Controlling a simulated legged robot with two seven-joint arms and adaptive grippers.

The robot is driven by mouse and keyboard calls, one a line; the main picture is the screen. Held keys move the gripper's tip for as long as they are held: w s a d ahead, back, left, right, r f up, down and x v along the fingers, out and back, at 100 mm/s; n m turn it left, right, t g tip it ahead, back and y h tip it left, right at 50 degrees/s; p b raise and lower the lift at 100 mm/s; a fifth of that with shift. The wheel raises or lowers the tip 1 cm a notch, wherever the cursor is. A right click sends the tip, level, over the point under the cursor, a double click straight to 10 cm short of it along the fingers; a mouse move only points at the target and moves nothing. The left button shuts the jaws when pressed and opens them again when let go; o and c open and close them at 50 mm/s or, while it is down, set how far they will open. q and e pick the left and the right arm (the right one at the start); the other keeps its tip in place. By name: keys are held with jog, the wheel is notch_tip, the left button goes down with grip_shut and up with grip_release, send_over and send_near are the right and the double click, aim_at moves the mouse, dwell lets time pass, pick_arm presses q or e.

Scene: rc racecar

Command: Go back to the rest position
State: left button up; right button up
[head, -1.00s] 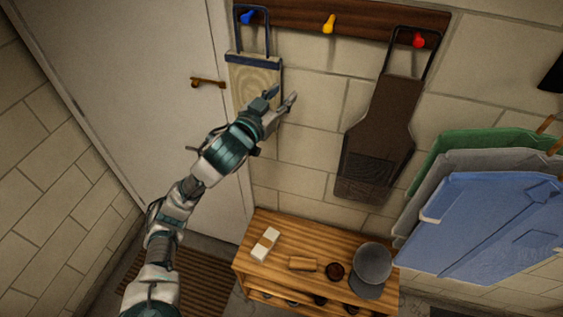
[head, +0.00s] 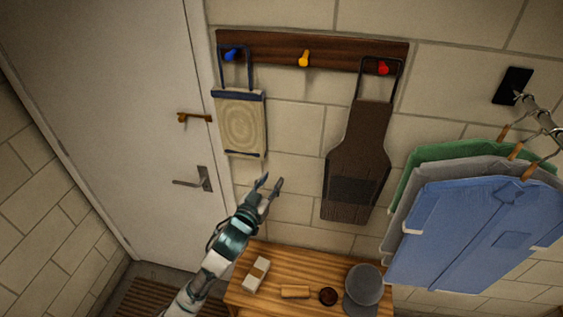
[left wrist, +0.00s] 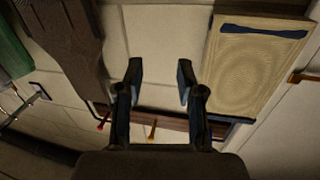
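My left gripper (head: 270,184) is open and empty in the head view. It is in front of the block wall, below a tan bag with a blue band (head: 240,122) and above the wooden bench. The bag hangs by its loop from the blue peg (head: 231,54). In the left wrist view the two fingers (left wrist: 158,82) are spread with only wall between them, and the tan bag (left wrist: 254,68) is to their right, apart from them. My right gripper is not in view.
A brown bag (head: 358,160) hangs from the red peg (head: 383,68); the yellow peg (head: 304,58) is bare. A wooden bench (head: 282,262) below holds a grey cap (head: 363,288) and small items. Blue, grey and green garments (head: 480,225) hang at the right. A door (head: 120,110) is at the left.

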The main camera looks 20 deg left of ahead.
pick_arm(q)
jog(key=s+f+g+y, duration=0.15)
jog(key=s+f, duration=0.25)
jog(key=f, duration=0.4)
jog(key=s+a+f+n+g, duration=0.1)
jog(key=s+f+g, duration=0.2)
jog(key=s+f, duration=0.35)
jog(key=s+f+g+y, duration=0.1)
jog(key=s+f+g, duration=0.15)
jog(key=f, duration=0.75)
jog(key=s+a+f+g, duration=0.1)
jog(key=s+f+g, duration=0.4)
jog(key=s, duration=0.5)
jog(key=s+a+f+g, duration=0.1)
jog(key=s+f+g, duration=0.1)
jog(key=s+f, duration=0.7)
jog(key=s+f+g, duration=0.2)
jog(key=s+f, duration=0.1)
jog(key=f, duration=2.1)
jog(key=s+a+f, duration=0.2)
jog(key=s+f, duration=1.4)
jog(key=s, duration=0.1)
jog(key=shift+s+a+f+m+g+y, duration=0.15)
jog(key=shift+s+a+m+g+y, duration=0.15)
jog(key=shift+s+g+y, duration=0.1)
